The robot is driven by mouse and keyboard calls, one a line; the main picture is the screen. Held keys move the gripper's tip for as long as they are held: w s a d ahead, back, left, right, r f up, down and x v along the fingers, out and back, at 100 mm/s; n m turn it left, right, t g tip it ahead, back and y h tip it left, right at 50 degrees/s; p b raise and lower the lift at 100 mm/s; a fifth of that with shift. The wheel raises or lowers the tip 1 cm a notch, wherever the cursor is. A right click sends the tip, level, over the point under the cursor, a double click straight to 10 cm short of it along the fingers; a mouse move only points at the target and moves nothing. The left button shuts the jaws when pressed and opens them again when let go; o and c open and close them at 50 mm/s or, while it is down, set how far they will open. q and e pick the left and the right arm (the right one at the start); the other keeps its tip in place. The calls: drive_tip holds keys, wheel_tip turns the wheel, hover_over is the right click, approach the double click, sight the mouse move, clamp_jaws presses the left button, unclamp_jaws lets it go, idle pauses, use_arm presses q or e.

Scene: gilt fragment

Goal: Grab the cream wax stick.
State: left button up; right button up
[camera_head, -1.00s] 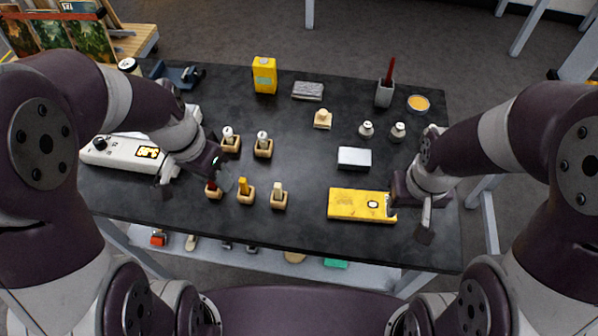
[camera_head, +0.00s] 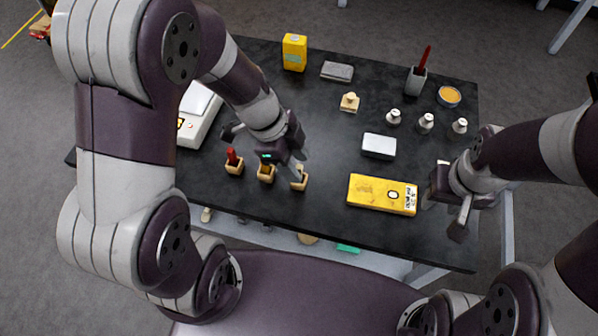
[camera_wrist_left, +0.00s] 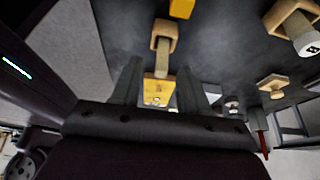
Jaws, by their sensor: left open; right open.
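The cream wax stick (camera_wrist_left: 166,46) stands in a small wooden holder (camera_head: 299,183), the rightmost of three in the front row. My right gripper (camera_head: 445,215) is open and empty at the table's right front, beside the yellow case (camera_head: 372,193).
A white box (camera_head: 379,146), metal weights (camera_head: 426,121) and a grey cup (camera_head: 416,80) are to the right. My left arm covers the table's left part.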

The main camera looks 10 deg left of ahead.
use_arm(q)
drive_tip(key=shift+x, duration=1.2)
clamp_jaws()
